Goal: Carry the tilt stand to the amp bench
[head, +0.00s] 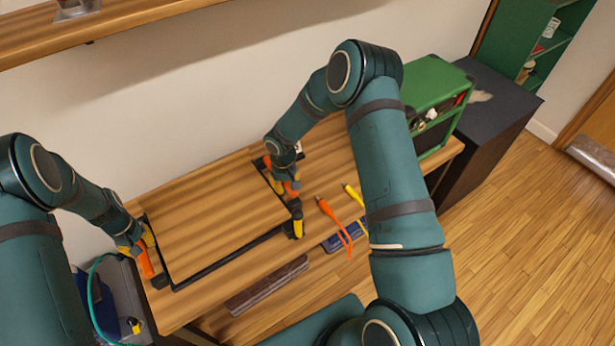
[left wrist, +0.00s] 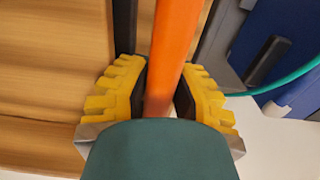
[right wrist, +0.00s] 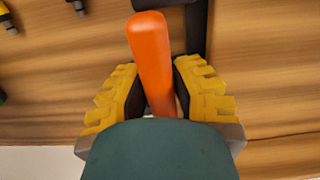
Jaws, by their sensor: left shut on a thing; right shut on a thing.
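The tilt stand (head: 228,257) is a black frame with an orange handle at each side. It lies over a wooden bench (head: 335,170); I cannot tell whether it touches the top. The wood inside the frame looks like the bench wood. My left gripper (head: 146,250) is shut on the left orange handle, which also shows in the left wrist view (left wrist: 174,50). My right gripper (head: 286,184) is shut on the right orange handle, which shows between its yellow fingers in the right wrist view (right wrist: 150,50).
A green amp (head: 437,85) with an open front stands at the bench's right end, beside a dark cabinet (head: 500,95). Orange-handled (head: 325,207) and yellow-handled (head: 352,192) leads lie right of the stand. A blue and grey case (head: 105,290) with a teal cable is at lower left.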

